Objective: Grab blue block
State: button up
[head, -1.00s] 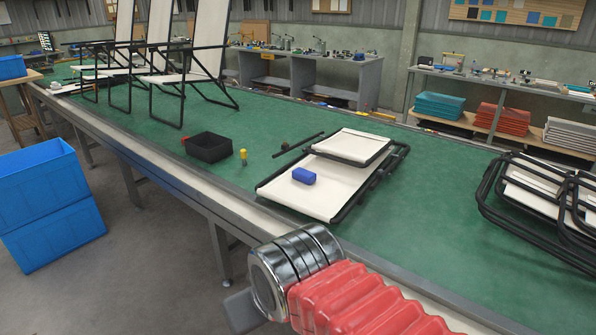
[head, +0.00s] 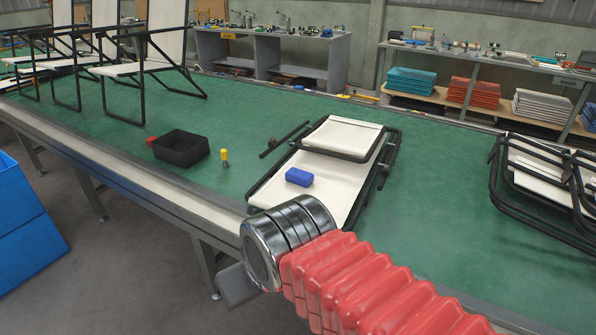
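The blue block (head: 298,177) lies on the white fabric of a folded lounger (head: 335,190), which lies flat on the green-topped bench. The block is near the lounger's left side, below its raised upper panel. My arm comes in from the lower right, with a red ribbed sleeve and a shiny metal wrist. My gripper (head: 238,284) shows only as a dark grey piece below the wrist, off the bench's front edge. It is apart from the block and nearer to me. Its fingers cannot be made out. The wrist covers the lounger's near corner.
A black bin (head: 181,149), a yellow-topped tool (head: 225,157) and a black rod (head: 285,139) lie left of the lounger. Folded frames (head: 545,190) lie at right, upright chairs (head: 150,65) at far left. Blue crates (head: 25,230) stand on the floor. Green surface right of the lounger is clear.

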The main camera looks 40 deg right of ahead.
aim_at(296, 176)
jog(key=z, duration=0.2)
jog(key=i, duration=1.45)
jog(key=z, duration=0.25)
